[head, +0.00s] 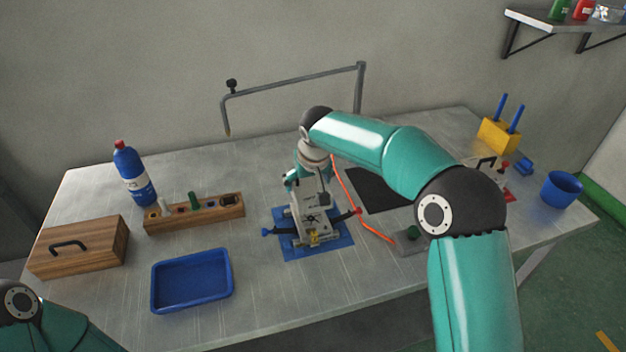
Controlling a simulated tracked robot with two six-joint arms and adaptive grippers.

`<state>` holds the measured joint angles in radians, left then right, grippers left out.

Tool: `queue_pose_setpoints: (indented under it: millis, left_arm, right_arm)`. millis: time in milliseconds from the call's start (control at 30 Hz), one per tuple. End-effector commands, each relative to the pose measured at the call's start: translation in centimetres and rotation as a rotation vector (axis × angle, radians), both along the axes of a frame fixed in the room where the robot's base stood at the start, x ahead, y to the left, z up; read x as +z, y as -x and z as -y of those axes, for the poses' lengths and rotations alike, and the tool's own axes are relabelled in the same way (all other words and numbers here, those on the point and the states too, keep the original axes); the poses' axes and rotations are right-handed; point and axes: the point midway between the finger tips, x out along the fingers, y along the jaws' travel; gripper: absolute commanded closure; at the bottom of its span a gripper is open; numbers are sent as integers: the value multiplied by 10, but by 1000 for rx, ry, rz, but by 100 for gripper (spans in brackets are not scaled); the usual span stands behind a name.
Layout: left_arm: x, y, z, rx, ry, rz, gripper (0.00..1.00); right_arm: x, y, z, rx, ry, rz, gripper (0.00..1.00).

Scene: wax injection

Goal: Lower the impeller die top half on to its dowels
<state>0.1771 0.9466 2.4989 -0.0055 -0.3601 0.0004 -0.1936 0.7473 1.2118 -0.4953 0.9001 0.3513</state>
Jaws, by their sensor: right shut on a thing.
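My right gripper (313,216) points down over a blue mat (290,250) near the middle of the bench. It is shut on a grey metal piece that looks like the die top half (311,226); the fingers and wrist cover most of it. The lower die parts stand on the mat beneath, with a blue knob (268,232) at the left, a red knob (357,211) at the right and a yellow part (316,238) in front. I cannot see the dowels or tell if the halves touch. Of my left arm only a link shows at bottom left; its gripper is out of view.
A blue tray (193,307), a wooden block with pegs (220,212), a lidded wooden box (80,262) and a blue-labelled bottle (134,180) stand left. An orange hose (372,230) runs right of the mat. A grey bent rail (290,80) stands behind. A blue cup (561,190) is far right.

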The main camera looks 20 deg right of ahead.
Motion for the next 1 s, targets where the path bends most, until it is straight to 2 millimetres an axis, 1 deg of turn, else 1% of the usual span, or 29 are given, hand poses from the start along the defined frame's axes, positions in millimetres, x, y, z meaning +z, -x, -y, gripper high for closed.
queue_pose_setpoints:
  millis: [233,600,800,1000]
  left_arm:
    - [-17,0,0,-1,0,0,100]
    - [-40,0,0,-1,0,0,100]
    - [-44,0,0,-1,0,0,100]
    - [-44,0,0,-1,0,0,100]
  right_arm:
    - [-18,0,5,-8,0,4,84]
    - [-47,0,5,-7,-1,4,84]
    - [-53,0,6,-9,0,4,84]
    - [-53,0,6,-9,-1,5,84]
